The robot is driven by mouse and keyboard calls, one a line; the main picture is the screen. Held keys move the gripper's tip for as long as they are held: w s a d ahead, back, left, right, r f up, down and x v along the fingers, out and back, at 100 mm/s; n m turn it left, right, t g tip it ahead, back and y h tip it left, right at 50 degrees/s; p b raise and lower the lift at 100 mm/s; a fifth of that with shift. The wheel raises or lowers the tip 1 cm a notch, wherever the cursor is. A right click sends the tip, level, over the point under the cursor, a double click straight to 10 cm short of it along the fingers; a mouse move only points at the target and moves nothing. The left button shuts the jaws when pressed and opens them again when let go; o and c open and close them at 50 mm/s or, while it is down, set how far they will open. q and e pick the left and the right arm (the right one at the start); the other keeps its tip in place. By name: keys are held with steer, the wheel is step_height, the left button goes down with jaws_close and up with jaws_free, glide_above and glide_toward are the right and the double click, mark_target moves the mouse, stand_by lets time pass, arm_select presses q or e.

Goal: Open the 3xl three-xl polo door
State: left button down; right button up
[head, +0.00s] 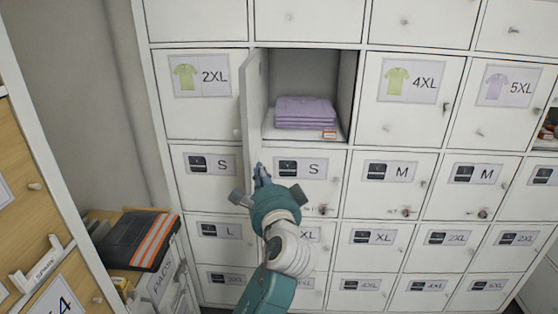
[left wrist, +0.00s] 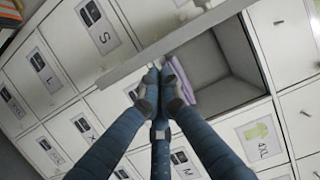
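The 3XL polo door (head: 254,105) stands swung open on its left side, between the 2XL and 4XL polo doors. I see it steeply, so its label is hidden. Its thin edge shows as a pale band in the left wrist view (left wrist: 115,73). The open compartment (head: 350,95) holds a stack of folded lavender polos (head: 304,112), partly visible in the left wrist view (left wrist: 208,96). My left gripper (head: 262,174) is at the door's lower end, its fingertips (left wrist: 159,72) together close to the edge. Contact is unclear. My right gripper is out of view.
The 2XL polo door (head: 205,118) and 4XL polo door (head: 410,118) are shut. Shut doors labelled S to larger sizes lie below, some with keys or knobs. A dark box with orange stripes (head: 155,243) and a wooden cabinet (head: 20,190) stand at left.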

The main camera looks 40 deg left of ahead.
arm_select(q)
steer(key=s+a+m+t+h+p, duration=0.1)
steer(key=s+a+p, duration=0.1)
steer(key=a, duration=0.3)
steer(key=shift+s+a, duration=0.25)
steer(key=shift+s, duration=0.5)
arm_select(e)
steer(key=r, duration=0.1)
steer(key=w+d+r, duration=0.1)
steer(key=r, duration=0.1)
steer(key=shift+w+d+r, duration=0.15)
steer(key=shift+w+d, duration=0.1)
arm_select(q)
steer(key=shift+f, duration=0.1)
